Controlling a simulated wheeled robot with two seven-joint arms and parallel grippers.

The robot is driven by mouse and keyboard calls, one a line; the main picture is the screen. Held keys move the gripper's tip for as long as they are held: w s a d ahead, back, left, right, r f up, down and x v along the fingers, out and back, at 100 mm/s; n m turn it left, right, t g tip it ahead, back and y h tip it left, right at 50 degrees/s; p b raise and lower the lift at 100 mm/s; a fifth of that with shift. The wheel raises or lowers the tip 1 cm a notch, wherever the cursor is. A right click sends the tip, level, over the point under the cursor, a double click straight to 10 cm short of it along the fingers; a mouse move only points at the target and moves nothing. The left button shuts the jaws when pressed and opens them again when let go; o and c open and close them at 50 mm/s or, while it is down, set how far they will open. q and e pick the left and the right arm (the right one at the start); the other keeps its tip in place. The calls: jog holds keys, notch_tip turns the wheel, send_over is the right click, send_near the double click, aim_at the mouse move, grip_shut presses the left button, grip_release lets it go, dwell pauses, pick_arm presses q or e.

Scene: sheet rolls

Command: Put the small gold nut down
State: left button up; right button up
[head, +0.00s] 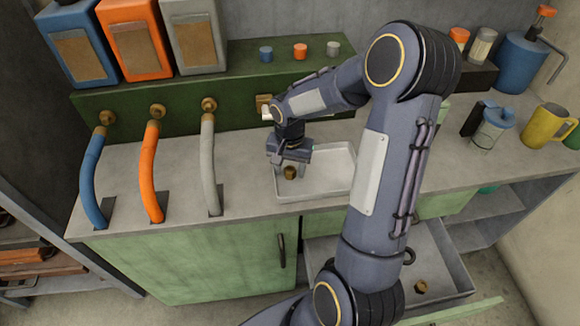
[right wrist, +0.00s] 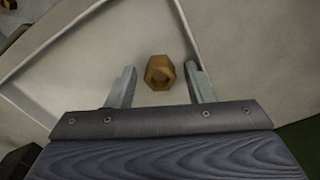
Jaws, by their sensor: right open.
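The small gold nut (head: 290,173) lies in the white tray (head: 328,184) on the counter, near the tray's left side. In the right wrist view the nut (right wrist: 159,73) sits between the two finger tips, with a gap on both sides. My right gripper (head: 291,167) is open above the tray, with its fingers pointing down around the nut; it also shows in the right wrist view (right wrist: 160,84). The nut appears to rest on the tray floor. My left gripper is not in view.
Blue (head: 92,180), orange (head: 149,175) and grey (head: 208,165) hoses stand left of the tray. An open drawer (head: 450,272) below the counter holds another gold nut (head: 421,286). A yellow mug (head: 543,126) and a blue-lidded jar (head: 492,128) stand at the right.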

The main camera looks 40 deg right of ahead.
aim_at(290, 169)
jog(key=shift+r, duration=0.1)
notch_tip(290, 169, up, 12)
jog(key=s+a+r+n+t+y, duration=0.1)
jog(key=s+a+n+t+y, duration=0.1)
jog(key=s+a+n, duration=0.2)
jog(key=s+a+r+n+t+y, duration=0.1)
jog(key=s+a+r+n+t, duration=0.1)
jog(key=s+a, duration=0.7)
jog(key=s+n+t, duration=0.1)
jog(key=s+n, duration=0.1)
jog(key=s, duration=0.3)
jog(key=shift+a+n+t+y+p, duration=0.3)
jog(key=shift+a+y+p, duration=0.05)
jog(key=shift+y+p, duration=0.05)
